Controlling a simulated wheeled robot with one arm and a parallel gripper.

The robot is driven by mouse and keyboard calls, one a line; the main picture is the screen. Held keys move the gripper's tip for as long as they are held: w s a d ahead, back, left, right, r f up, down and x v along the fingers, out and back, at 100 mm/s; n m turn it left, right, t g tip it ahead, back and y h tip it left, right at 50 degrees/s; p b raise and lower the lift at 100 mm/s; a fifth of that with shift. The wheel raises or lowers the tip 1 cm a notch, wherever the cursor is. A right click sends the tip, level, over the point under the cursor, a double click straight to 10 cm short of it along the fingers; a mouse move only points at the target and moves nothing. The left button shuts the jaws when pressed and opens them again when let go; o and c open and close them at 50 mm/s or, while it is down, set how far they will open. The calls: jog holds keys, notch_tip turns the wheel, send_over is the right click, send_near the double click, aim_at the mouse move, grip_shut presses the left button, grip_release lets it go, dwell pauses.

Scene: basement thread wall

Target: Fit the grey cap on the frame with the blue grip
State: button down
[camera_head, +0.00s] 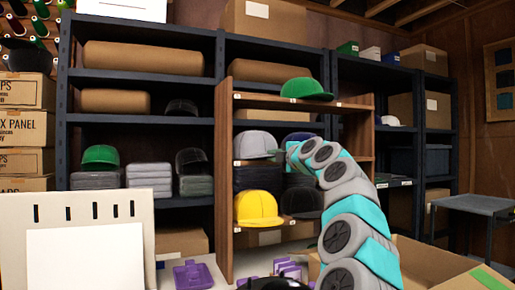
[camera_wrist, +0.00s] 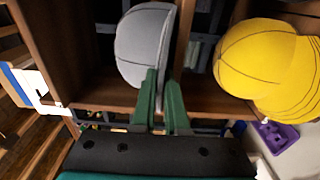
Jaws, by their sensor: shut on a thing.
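The grey cap (camera_head: 255,145) sits on the middle level of the wooden shelf unit, above a dark stack. It also shows in the wrist view (camera_wrist: 145,45), turned sideways by the camera. My gripper (camera_wrist: 162,85) has its two green fingers closed on the edge of the cap's brim, one on each side. In the head view my gripper (camera_head: 285,150) is at the right side of the grey cap, its fingers too small to make out. I cannot make out a frame with a blue grip in either view.
A yellow cap (camera_head: 257,209) is on the level below, a green cap (camera_head: 306,89) on top. Dark caps sit right of the grey one. Wooden uprights flank the shelf. Purple fixtures (camera_head: 192,275) stand on the table in front, beside a white panel (camera_head: 85,258).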

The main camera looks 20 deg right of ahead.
jog(key=shift+r, duration=0.15)
jog(key=shift+r+p, duration=0.65)
jog(key=shift+r, duration=0.2)
jog(key=shift+s+d+f+b, duration=0.15)
jog(key=shift+s+b, duration=0.25)
jog(key=shift+b, duration=0.2)
jog(key=s+d+b, duration=0.1)
jog(key=s+b, duration=1)
jog(key=s, duration=0.8)
jog(key=shift+d, duration=0.35)
